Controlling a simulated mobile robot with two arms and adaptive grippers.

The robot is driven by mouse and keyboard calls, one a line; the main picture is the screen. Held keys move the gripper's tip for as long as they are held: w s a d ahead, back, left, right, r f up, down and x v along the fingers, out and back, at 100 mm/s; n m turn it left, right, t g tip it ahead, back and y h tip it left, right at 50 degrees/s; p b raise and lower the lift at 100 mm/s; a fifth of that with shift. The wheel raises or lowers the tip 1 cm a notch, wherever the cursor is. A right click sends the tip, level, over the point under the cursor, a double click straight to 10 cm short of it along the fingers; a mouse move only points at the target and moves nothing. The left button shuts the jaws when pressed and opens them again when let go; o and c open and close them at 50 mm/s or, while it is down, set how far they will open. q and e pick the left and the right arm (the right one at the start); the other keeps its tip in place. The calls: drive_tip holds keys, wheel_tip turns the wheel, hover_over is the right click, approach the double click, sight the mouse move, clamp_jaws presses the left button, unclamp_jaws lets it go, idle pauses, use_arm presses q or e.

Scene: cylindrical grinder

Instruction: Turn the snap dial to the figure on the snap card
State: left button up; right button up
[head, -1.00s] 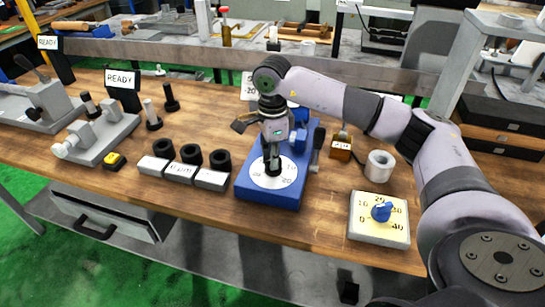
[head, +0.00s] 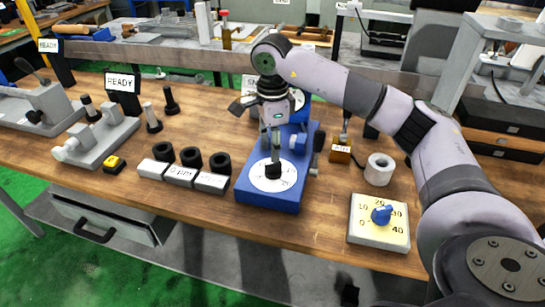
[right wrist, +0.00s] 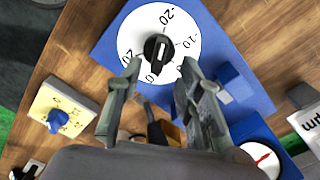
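A white round dial (head: 290,181) with a black knob (head: 273,170) lies on a blue base (head: 255,198). In the right wrist view the dial (right wrist: 135,30) shows -20, -10, 0 and 20; the white mark on its knob (right wrist: 158,48) points near 0. My right gripper (head: 271,150) is above this knob. In the right wrist view its fingers (right wrist: 162,70) are apart with nothing between them. A pale card (head: 248,84) behind is mostly hidden by my right arm, and its figure is unreadable now. My left gripper is not in view.
A yellow-faced dial (head: 368,232) with a blue knob, marked 0 to 40, stands at the front right. Black rings (head: 191,158) on grey blocks stand left of the base.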

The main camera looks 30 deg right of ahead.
wheel_tip(320, 180, up, 7)
idle(0.3)
idle(0.5)
